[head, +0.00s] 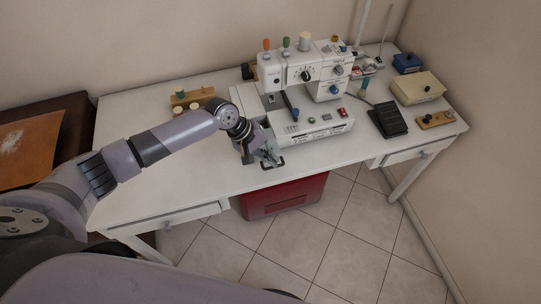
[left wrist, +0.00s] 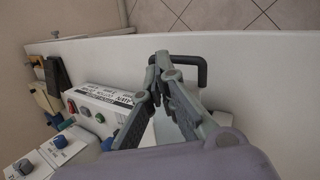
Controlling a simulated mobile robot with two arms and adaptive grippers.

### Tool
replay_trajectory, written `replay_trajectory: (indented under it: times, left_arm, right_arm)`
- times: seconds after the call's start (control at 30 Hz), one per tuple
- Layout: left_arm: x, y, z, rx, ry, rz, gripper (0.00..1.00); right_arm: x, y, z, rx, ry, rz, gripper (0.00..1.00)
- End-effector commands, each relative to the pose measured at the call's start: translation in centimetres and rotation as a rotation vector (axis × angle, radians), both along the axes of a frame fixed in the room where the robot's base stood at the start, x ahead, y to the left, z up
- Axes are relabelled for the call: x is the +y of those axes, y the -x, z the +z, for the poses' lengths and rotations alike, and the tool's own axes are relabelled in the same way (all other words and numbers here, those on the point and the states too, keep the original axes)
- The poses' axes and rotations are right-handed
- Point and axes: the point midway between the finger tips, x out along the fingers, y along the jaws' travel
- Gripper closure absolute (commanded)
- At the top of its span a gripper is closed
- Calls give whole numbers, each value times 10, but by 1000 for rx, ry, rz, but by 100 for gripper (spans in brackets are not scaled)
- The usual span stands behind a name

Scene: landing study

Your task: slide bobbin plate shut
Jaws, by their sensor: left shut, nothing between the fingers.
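The white sewing machine (head: 318,126) stands on the table. A black bracket-shaped handle (head: 280,164) shows at its front left, by my left gripper (head: 267,158). In the left wrist view the handle (left wrist: 204,71) lies just beyond the fingertips of my left gripper (left wrist: 164,62). The fingers are closed together with nothing between them. They overlap the handle in the picture; I cannot tell whether they touch it. The bobbin plate is mostly hidden behind my gripper, and how far open it stands cannot be told. My right gripper is out of view.
The white table (head: 150,150) is clear along its front left. A black pedal (head: 388,120), a beige box (head: 417,88) and a small wooden board (head: 436,119) stand to the right. Thread spools (head: 192,98) stand at the back left. A red bin (head: 283,196) is under the table.

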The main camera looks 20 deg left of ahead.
Motion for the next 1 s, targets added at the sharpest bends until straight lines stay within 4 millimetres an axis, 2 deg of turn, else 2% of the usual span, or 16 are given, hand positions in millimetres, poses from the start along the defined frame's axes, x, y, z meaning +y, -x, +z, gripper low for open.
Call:
replay_trajectory:
  times: [1.0]
  left_arm:
    - [12,-17,0,-1,-1,0,100]
  right_arm:
    - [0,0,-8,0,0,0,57]
